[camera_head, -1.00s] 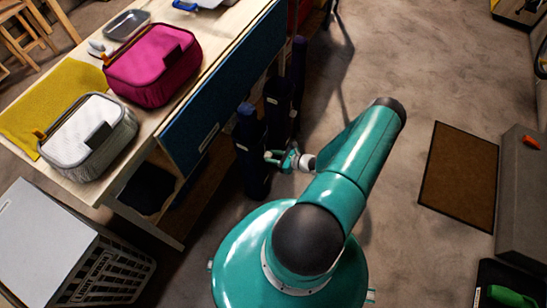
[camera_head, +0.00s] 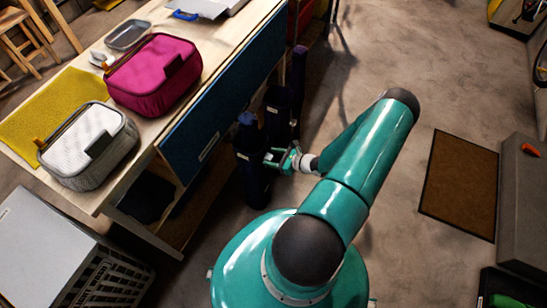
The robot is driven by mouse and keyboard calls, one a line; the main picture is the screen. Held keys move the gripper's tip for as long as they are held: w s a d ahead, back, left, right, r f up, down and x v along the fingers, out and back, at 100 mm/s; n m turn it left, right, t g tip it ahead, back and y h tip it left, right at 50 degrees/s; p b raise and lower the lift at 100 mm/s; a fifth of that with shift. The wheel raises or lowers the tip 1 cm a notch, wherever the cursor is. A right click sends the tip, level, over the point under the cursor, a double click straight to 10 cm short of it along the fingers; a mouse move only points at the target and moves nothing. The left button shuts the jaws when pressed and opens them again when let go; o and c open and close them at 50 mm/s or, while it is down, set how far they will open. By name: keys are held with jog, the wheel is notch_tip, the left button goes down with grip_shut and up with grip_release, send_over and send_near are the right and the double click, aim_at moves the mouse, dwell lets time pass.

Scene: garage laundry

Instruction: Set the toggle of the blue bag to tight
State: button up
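A tall, narrow dark blue bag (camera_head: 252,178) with a lighter blue top (camera_head: 247,119) stands on the floor beside the bench. Two more tall dark bags, one just behind it (camera_head: 278,108) and one farther back (camera_head: 299,72), stand in line with it. My gripper (camera_head: 270,158) is at the right side of the nearest bag, at about its upper half, with its fingers pointing left toward it. Whether the fingers touch the bag is too small to tell. I cannot make out a toggle or its setting.
The wooden bench (camera_head: 100,200) on the left carries a magenta case (camera_head: 150,80), a grey-white case (camera_head: 85,150) and a metal tray (camera_head: 128,34). A brown mat (camera_head: 458,187) lies right. Open floor lies between.

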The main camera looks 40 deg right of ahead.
jog(key=shift+s, duration=0.1)
jog(key=v, duration=1.3)
jog(key=shift+s+r, duration=0.15)
jog(key=shift+s, duration=0.15)
jog(key=shift+d, duration=0.1)
